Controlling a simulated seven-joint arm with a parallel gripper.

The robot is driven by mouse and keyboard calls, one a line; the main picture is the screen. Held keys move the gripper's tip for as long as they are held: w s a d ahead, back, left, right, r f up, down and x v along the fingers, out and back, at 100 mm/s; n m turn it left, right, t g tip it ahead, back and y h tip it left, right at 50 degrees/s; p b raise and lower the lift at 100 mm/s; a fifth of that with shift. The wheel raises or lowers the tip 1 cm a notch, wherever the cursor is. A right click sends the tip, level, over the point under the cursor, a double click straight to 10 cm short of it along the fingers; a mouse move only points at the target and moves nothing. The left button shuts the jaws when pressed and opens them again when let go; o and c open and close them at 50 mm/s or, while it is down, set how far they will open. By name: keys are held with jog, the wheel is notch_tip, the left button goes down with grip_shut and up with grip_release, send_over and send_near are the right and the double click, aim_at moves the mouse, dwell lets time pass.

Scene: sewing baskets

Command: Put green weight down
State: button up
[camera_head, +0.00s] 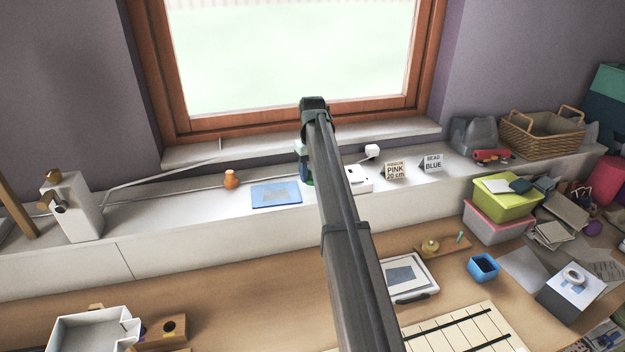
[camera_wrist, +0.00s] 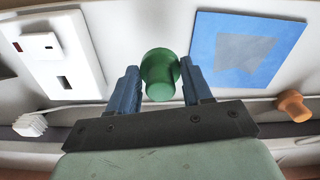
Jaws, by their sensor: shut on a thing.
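In the wrist view my gripper (camera_wrist: 160,88) has its two blue fingers on either side of the green weight (camera_wrist: 160,68), shut on it. The weight has a round top and a wider part behind it. In the head view my arm reaches to the white ledge and hides most of my gripper (camera_head: 305,165); a small bit of green (camera_head: 309,183) shows beside the arm, just above or on the ledge. I cannot tell whether the weight touches the ledge.
A blue mat with a grey patch (camera_head: 262,196) lies left of my gripper, with an orange weight (camera_head: 230,179) beyond it. Bare ledge (camera_head: 160,215) lies farther left.

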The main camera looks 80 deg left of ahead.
jog(key=shift+f, duration=1.4)
jog(key=shift+f, duration=0.1)
jog(key=o, duration=1.2)
notch_tip(320, 180, up, 12)
jog(key=shift+r, duration=0.1)
